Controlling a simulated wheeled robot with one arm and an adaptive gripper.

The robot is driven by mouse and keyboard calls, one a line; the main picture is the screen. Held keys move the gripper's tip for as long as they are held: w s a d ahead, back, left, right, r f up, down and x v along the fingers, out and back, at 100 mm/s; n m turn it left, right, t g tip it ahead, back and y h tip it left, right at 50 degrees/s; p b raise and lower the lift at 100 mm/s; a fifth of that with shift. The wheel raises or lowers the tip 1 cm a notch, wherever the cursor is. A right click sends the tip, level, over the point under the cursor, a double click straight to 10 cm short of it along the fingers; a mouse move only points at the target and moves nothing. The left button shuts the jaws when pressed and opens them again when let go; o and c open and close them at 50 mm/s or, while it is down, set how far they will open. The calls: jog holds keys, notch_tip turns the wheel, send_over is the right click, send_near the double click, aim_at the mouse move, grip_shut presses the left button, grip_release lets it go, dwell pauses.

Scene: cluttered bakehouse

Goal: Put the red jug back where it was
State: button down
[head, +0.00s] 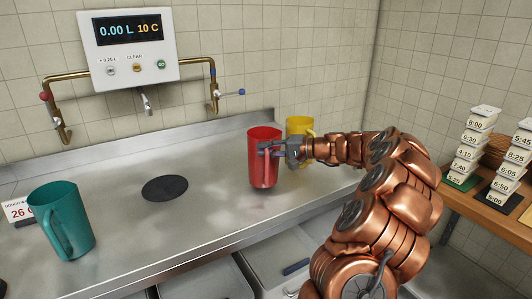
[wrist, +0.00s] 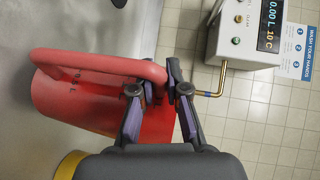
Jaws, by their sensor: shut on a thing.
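The red jug (head: 264,172) is upright over the steel counter, right of the black round disc (head: 165,188). I cannot tell whether its base touches the counter. My gripper (head: 268,150) reaches in from the right and is shut on the red jug. In the wrist view my gripper's fingers (wrist: 172,75) close at the end of the red jug's handle (wrist: 95,62); the jug's body (wrist: 60,105) lies beyond, partly hidden by the fingers.
A teal jug (head: 65,225) stands at the counter's left, by a small temperature sign (head: 18,210). A water dispenser panel (head: 128,48) with a spout (head: 146,103) hangs above the disc. Stacked labelled tubs (head: 472,145) sit on a wooden shelf at right. The counter around the disc is clear.

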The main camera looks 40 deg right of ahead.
jog(key=shift+f, duration=0.85)
jog(key=shift+f, duration=0.15)
jog(key=c, duration=1.2)
grip_release()
jog(key=b+v, duration=0.2)
jog(key=v, duration=1)
